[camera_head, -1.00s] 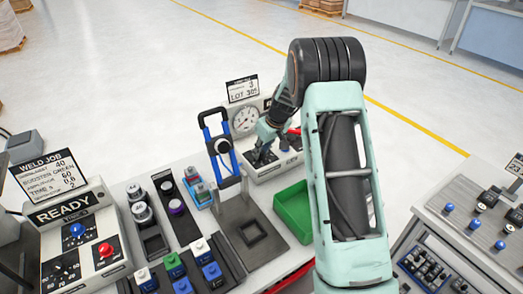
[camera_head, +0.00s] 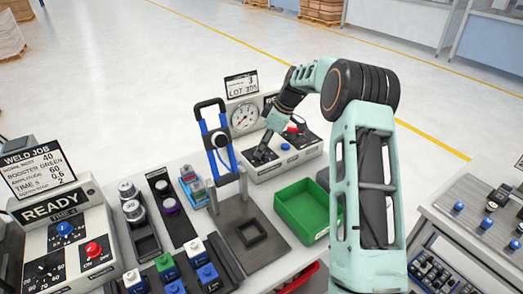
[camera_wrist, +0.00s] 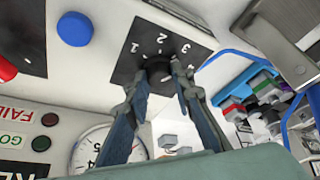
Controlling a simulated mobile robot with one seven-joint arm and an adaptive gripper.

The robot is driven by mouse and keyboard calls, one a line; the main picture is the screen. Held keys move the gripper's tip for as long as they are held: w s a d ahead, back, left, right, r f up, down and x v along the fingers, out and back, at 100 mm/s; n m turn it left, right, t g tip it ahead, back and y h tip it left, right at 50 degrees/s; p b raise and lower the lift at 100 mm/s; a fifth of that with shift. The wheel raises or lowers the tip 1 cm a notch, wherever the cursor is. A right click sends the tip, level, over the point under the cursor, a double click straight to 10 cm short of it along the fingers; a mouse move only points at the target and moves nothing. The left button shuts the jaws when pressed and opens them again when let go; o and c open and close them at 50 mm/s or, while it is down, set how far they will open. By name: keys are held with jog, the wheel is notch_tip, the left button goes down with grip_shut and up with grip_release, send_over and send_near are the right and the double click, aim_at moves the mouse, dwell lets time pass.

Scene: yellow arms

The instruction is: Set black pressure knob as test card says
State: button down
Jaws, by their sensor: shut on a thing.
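The black pressure knob (camera_wrist: 158,70) sits on a dark dial plate (camera_wrist: 172,42) marked 1, 2, 3 and further on. My gripper (camera_wrist: 160,76) is shut on the knob, with one finger on each side. The fingers hide most of the knob, and I cannot tell its pointer's setting. In the head view my gripper (camera_head: 263,152) reaches down onto the test unit's panel. The test card (camera_head: 241,85) stands above the unit; it shows a 3 and a lot line, with the small top text unreadable. A round pressure gauge (camera_head: 244,118) is beside the knob panel.
A blue button (camera_wrist: 75,28) and a red control (camera_wrist: 5,68) are on the same panel. A blue-handled clamp fixture (camera_head: 213,140) stands left of the unit. A green bin (camera_head: 303,211) is in front. The weld unit (camera_head: 68,240) is at left.

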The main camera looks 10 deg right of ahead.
jog(key=shift+n+g, duration=0.3)
jog(key=shift+n, duration=0.5)
jog(key=c, duration=1.7)
grip_release()
jog(key=v, duration=1.2)
jog(key=shift+w+d, duration=0.1)
